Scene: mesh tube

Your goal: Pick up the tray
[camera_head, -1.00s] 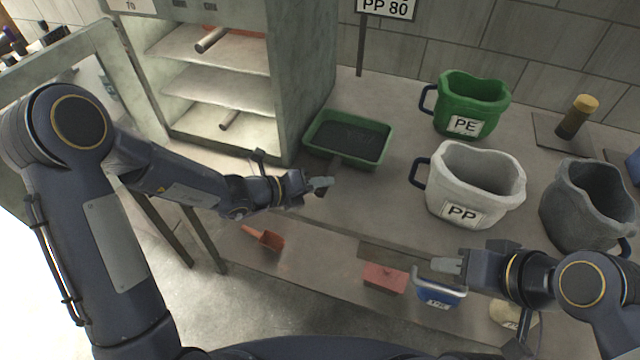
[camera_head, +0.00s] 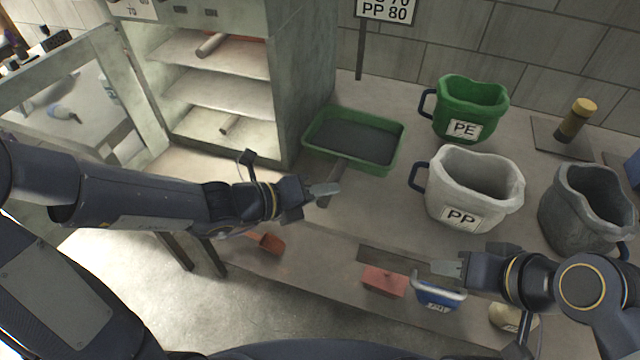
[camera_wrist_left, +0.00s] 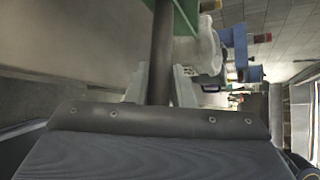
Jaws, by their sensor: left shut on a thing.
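The green tray (camera_head: 393,155) with a dark inside is at the back middle, right of the oven. Its grey handle (camera_head: 333,178) points toward the front. My left gripper (camera_head: 326,191) is shut on this handle. In the left wrist view, the dark handle (camera_wrist_left: 162,50) runs between the two fingers (camera_wrist_left: 157,85), and a green part of the tray (camera_wrist_left: 186,16) shows at the top. Whether the tray is clear of the table is hard to tell. My right gripper (camera_head: 447,268) is over the front edge, apart from the tray; its finger gap is unclear.
An open oven (camera_head: 305,90) with shelves stands close left of the tray. The green PE jug (camera_head: 465,105), white PP jug (camera_head: 470,190) and grey jug (camera_head: 585,215) stand to the right. A red scoop (camera_head: 268,242), a red block (camera_head: 384,281) and a blue container (camera_head: 438,294) are below.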

